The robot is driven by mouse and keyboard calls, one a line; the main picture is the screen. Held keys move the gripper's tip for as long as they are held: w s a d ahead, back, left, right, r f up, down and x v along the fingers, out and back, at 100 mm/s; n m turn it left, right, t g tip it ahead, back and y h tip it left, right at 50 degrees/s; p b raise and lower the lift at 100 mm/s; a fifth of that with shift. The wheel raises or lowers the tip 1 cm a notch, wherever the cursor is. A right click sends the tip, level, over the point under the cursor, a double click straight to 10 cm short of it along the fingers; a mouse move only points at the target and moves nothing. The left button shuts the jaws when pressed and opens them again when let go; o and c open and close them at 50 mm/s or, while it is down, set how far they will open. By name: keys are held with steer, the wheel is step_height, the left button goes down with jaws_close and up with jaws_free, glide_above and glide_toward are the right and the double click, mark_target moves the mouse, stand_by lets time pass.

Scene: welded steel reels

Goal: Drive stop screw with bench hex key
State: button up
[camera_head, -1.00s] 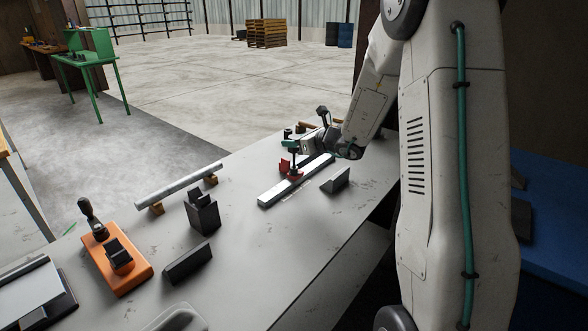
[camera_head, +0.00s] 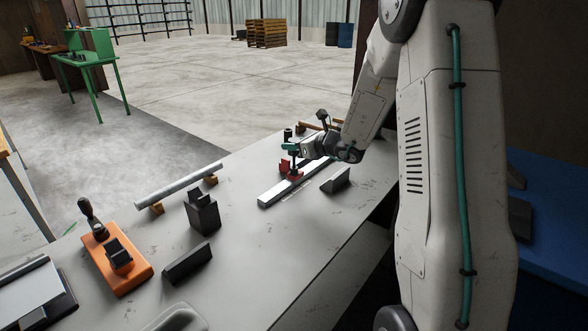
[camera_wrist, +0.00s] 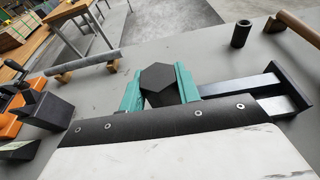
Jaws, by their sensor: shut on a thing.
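My gripper (camera_head: 290,148) has teal fingers and is shut on the dark hex key (camera_head: 295,161), which stands about upright below the fingers. In the wrist view the key's dark six-sided top (camera_wrist: 158,78) sits between the two teal fingers. The red stop (camera_head: 295,175) sits on a long pale steel bar (camera_head: 272,197) on the bench, directly below the key. The key's lower end is at or just above the stop; I cannot tell whether it touches. The stop screw itself is too small or hidden to make out.
A dark angled block (camera_head: 336,181) stands right of the bar. A round bar on wooden blocks (camera_head: 180,185), a dark block (camera_head: 203,212) and an orange fixture (camera_head: 120,265) stand to the left. A dark cylinder (camera_wrist: 241,33) stands beyond my gripper.

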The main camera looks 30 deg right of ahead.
steer(key=o, duration=2)
steer(key=shift+f, duration=0.1)
